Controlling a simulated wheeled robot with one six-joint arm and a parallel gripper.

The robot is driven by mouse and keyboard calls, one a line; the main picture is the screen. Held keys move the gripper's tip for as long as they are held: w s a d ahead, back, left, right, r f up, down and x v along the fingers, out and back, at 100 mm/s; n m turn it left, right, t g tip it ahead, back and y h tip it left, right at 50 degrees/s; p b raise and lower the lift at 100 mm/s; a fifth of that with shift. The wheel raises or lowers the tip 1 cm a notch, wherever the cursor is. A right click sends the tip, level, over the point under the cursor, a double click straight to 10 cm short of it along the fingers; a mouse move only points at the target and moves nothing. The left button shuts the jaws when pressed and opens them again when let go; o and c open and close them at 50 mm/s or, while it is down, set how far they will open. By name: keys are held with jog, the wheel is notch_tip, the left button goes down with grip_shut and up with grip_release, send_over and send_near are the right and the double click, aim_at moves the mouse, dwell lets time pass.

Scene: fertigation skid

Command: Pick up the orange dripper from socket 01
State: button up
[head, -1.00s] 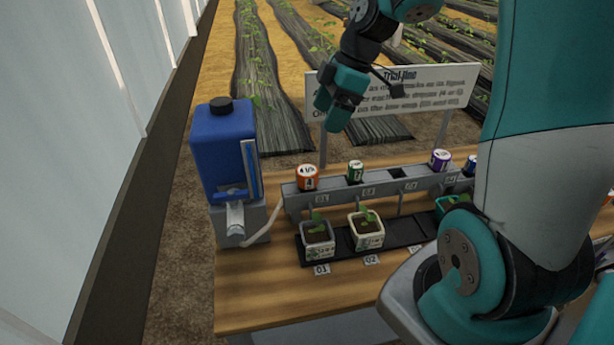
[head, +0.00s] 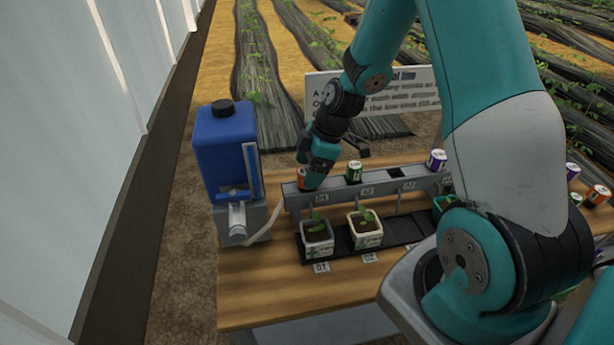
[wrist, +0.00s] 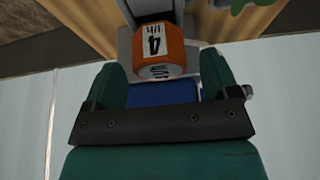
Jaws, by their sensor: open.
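The orange dripper (head: 303,180) sits in socket 01 at the left end of the grey rail (head: 340,189). My gripper (head: 311,176) is right above and around it in the head view and hides much of it. In the wrist view the orange dripper (wrist: 158,50), with a white label marked 4, shows at the fingertips, between the two teal fingers of my gripper (wrist: 158,72). The fingers are apart, with a gap on each side of the dripper. Whether either finger touches it cannot be told.
A green dripper (head: 353,171) stands in socket 02 and a purple one (head: 436,160) farther right; the socket between them is empty. A blue tank (head: 226,150) stands close left of the rail. Potted seedlings (head: 317,238) stand in front. A sign (head: 405,92) rises behind.

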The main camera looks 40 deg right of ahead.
jog(key=shift+x, duration=1.5)
jog(key=c, duration=1)
jog(key=shift+r, duration=0.1)
